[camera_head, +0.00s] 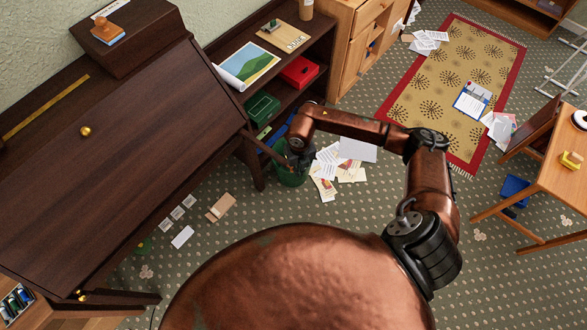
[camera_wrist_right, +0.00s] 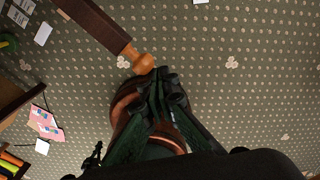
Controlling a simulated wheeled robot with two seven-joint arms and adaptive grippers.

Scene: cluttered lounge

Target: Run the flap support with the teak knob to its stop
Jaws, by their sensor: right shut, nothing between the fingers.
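The dark wooden flap support (camera_wrist_right: 98,24) sticks out from the desk, with an orange-brown teak knob (camera_wrist_right: 141,62) on its end in the right wrist view. In the head view the support (camera_head: 262,148) runs from the desk's right side toward my right gripper (camera_head: 300,162). My right gripper (camera_wrist_right: 160,76) is shut and empty, its fingertips right beside the knob; I cannot tell whether they touch it. The sloping desk flap (camera_head: 110,160) is closed, with a brass knob (camera_head: 85,131). My left gripper is not in view.
A low dark shelf (camera_head: 318,50) with boxes and trays is behind. Cards (camera_head: 182,237) lie in front of the desk. A wooden table (camera_head: 563,180) stands at right.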

